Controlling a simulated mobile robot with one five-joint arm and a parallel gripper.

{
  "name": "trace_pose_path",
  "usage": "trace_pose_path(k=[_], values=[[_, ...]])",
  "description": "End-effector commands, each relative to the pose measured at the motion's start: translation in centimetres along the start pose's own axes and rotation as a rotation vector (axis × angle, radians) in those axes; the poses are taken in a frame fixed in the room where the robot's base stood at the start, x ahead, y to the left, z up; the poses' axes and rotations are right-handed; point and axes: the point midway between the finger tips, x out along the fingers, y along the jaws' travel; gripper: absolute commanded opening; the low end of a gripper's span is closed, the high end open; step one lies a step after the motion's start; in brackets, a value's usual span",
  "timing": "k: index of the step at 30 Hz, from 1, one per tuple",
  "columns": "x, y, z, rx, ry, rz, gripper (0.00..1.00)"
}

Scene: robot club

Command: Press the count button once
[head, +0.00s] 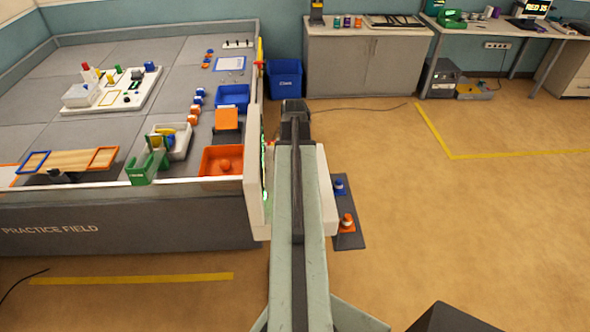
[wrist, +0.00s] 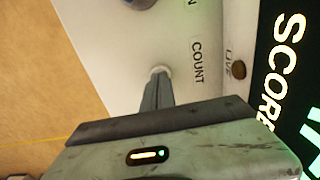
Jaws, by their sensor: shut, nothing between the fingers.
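In the wrist view, the white panel (wrist: 110,40) carries the word COUNT (wrist: 197,62). A pale round count button (wrist: 160,70) sits beside that word, mostly hidden behind my fingertips. My gripper (wrist: 158,84) is shut and empty, its tips over the button's lower part. I cannot tell whether they touch it or whether it is pushed in. In the head view my gripper (head: 294,106) is at the far end of my arm, which hides much of the white scoreboard housing (head: 257,205). The button does not show there.
A second, bluish button (wrist: 140,3) is at the wrist view's top edge. A brown LIVE lamp (wrist: 238,69) and the dark SCORE display (wrist: 285,65) are to the right. The practice field (head: 110,205) lies left in the head view; open floor (head: 480,220) lies right.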

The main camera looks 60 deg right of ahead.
Motion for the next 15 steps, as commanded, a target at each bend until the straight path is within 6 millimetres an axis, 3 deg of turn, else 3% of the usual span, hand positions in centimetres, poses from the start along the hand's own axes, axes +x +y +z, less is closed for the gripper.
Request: trace_pose_path(k=[4, 9, 15], values=[[0.4, 0.0, 0.0, 0.000, 0.000, 0.000, 0.00], [2.3, 0.1, 0.0, 0.001, 0.000, 0.000, 0.00], [2.2, 0.1, 0.1, 0.002, -0.004, 0.000, 0.00]])
